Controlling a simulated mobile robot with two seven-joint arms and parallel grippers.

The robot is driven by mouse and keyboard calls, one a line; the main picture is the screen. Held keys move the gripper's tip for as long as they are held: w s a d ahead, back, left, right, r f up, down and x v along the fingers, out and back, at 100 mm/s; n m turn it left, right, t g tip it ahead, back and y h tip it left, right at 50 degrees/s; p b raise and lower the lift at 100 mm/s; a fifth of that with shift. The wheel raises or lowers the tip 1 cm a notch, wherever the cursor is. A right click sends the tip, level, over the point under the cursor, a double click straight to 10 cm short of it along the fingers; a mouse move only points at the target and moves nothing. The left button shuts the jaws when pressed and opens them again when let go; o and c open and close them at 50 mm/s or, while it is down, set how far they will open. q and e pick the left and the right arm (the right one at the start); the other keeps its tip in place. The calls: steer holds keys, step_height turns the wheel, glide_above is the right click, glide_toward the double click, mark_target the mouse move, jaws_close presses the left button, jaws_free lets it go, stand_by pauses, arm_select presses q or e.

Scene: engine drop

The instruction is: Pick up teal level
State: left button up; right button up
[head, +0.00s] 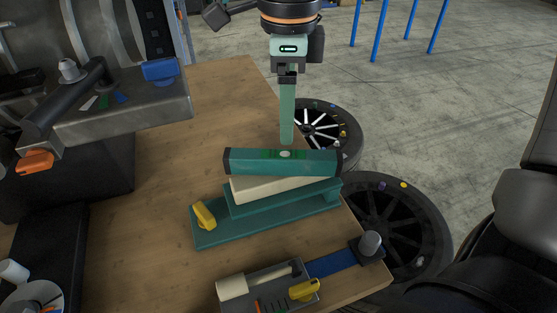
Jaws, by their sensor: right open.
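The teal level (260,168) is a bar with dark end caps and a pale round spot in the middle of its top. It lies across a cream block (262,189) that rests on a stepped teal base (240,229). My right gripper (287,142) points straight down from the top, with its fingertips at the middle of the level. Its fingers line up in this view, so the gap between them is hidden. It is open; whether the tips touch the level or straddle it, I cannot tell. My left gripper is not in view.
A yellow piece (204,215) sits on the base's left end. A grey fixture (265,292) with a blue strip (331,263) is in front. Grey machinery (130,108) stands at the left. Wheels (393,227) lie beyond the wooden table's (158,185) right edge.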

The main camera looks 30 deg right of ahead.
mark_target(283, 154)
step_height(283, 154, down, 4)
steer(key=shift+w+f, duration=0.2)
steer(key=shift+f, duration=1.15)
steer(key=shift+w+f, duration=0.2)
steer(key=shift+f, duration=1.15)
jaws_close()
